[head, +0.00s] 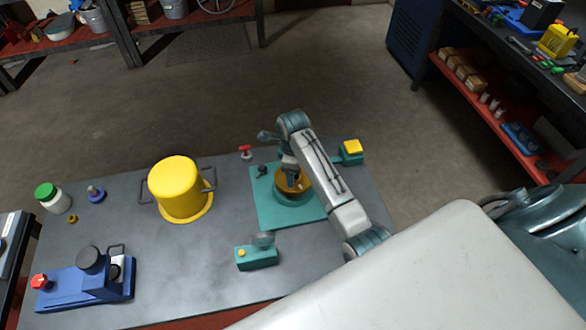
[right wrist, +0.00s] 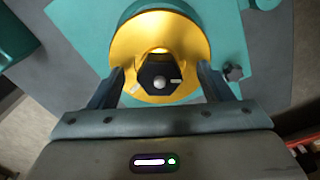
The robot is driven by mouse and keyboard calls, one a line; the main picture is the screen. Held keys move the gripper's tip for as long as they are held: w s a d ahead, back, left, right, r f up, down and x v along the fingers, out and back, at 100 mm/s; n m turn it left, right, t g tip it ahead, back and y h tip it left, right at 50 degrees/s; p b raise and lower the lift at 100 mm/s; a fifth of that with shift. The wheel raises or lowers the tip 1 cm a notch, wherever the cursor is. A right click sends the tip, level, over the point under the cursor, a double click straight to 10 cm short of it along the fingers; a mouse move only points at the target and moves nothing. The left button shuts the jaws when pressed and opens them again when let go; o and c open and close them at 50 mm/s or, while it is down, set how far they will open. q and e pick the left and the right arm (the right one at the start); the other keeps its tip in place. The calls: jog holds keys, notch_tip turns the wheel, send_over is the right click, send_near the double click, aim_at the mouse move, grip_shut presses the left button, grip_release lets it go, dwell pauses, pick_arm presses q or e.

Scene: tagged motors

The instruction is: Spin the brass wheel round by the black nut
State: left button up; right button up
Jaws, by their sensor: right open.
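The brass wheel (right wrist: 187,33) sits on a teal base plate (right wrist: 229,51). The black nut (right wrist: 159,77) is at the wheel's centre, with a round grey tip in its middle. In the head view the wheel (head: 303,184) is partly hidden by my right gripper (head: 288,173), which points down over it. In the right wrist view my right gripper (right wrist: 160,88) is open, with one finger on each side of the nut and gaps between the fingers and the nut. My left gripper does not show.
A yellow pot (head: 178,190) stands left of the teal plate. A small teal device (head: 257,257) is in front of the plate, and a yellow-topped teal box (head: 352,150) is behind right. A blue machine (head: 85,282) is at front left. Bare tabletop (head: 190,262) lies between.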

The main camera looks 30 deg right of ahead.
jog(key=n, duration=1)
jog(key=shift+n, duration=0.3)
jog(key=c, duration=1)
jog(key=m, duration=1.5)
jog(key=shift+w, duration=0.1)
